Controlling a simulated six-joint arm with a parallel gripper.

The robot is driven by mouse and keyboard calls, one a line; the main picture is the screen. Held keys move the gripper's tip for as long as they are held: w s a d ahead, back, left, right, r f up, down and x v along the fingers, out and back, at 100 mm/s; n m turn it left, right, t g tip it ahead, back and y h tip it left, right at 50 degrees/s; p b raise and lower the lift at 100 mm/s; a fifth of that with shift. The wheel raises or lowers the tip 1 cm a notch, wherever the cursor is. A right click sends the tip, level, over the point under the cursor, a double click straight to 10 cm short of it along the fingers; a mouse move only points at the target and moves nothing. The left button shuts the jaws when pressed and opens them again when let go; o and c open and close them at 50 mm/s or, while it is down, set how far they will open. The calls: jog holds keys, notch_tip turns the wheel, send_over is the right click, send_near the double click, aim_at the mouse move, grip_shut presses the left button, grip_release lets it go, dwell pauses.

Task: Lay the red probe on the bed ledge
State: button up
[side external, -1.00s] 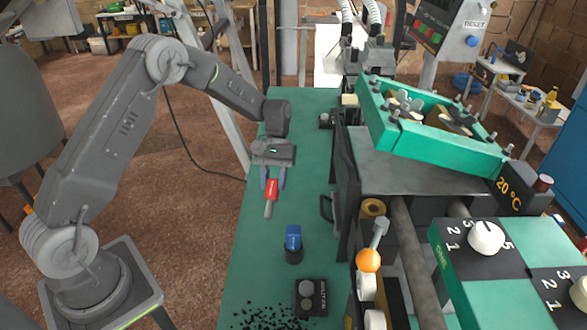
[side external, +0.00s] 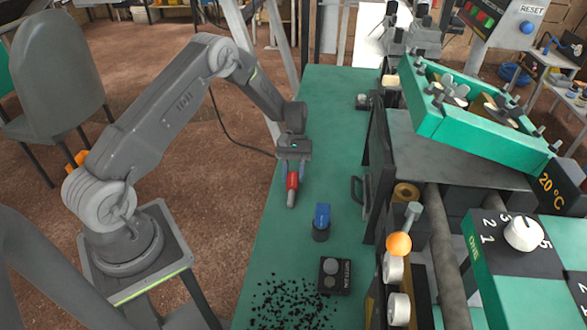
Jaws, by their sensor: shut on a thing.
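The red probe (side external: 292,181) has a red body and a grey tip that points down. My gripper (side external: 293,184) is shut on its upper part, with one finger on each side. The probe hangs roughly upright, tilted slightly, over the left part of the green bed ledge (side external: 337,110). I cannot tell whether its tip touches the ledge or is a little above it. The upper end of the probe is partly hidden between the fingers.
A blue-topped dark cylinder (side external: 321,222) stands on the ledge near the probe, to the right. A black button box (side external: 334,275) and scattered black bits (side external: 285,303) lie nearer the front. The ledge's far part is mostly clear.

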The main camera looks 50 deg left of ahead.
jog(key=o, duration=1.1)
jog(key=shift+v, duration=6.9)
jog(key=shift+r, duration=0.1)
